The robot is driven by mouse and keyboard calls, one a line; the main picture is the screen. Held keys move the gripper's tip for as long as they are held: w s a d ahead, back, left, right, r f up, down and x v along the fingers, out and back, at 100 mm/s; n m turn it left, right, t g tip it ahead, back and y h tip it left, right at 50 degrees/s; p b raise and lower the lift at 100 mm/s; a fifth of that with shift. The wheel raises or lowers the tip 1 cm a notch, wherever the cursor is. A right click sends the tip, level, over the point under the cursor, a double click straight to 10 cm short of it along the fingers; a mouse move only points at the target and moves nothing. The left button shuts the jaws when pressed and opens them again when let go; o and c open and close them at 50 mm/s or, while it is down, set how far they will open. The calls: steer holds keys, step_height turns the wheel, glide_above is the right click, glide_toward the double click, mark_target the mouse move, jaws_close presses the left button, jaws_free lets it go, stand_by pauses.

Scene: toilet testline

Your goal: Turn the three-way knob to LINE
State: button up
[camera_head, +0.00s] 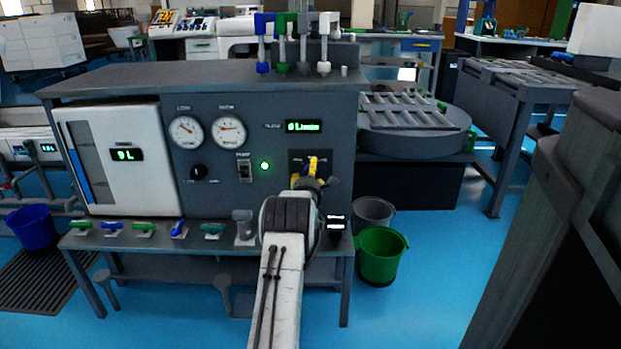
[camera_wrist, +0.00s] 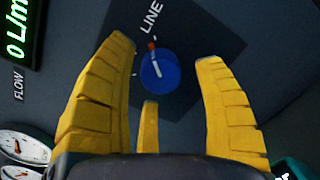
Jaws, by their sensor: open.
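The three-way knob (camera_wrist: 168,78) is a round blue knob with a white pointer line and a red tip, on a dark square plate (camera_wrist: 205,45). The pointer points up toward the LINE label (camera_wrist: 152,17); no other position label is readable. My gripper (camera_wrist: 166,50) has its yellow fingers spread open around the knob in the picture, with no visible contact. In the head view my gripper (camera_head: 312,170) is in front of the knob plate and hides the knob.
The flow display (camera_head: 303,126) is above the knob plate and reads zero. A lit green lamp (camera_head: 265,166) and a switch (camera_head: 244,170) are to the left. Valves with coloured handles (camera_head: 212,228) line the bench's front ledge. A green bucket (camera_head: 381,256) stands at the right.

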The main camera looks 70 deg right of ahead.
steer(key=shift+w+d, duration=0.1)
steer(key=shift+d, duration=0.4)
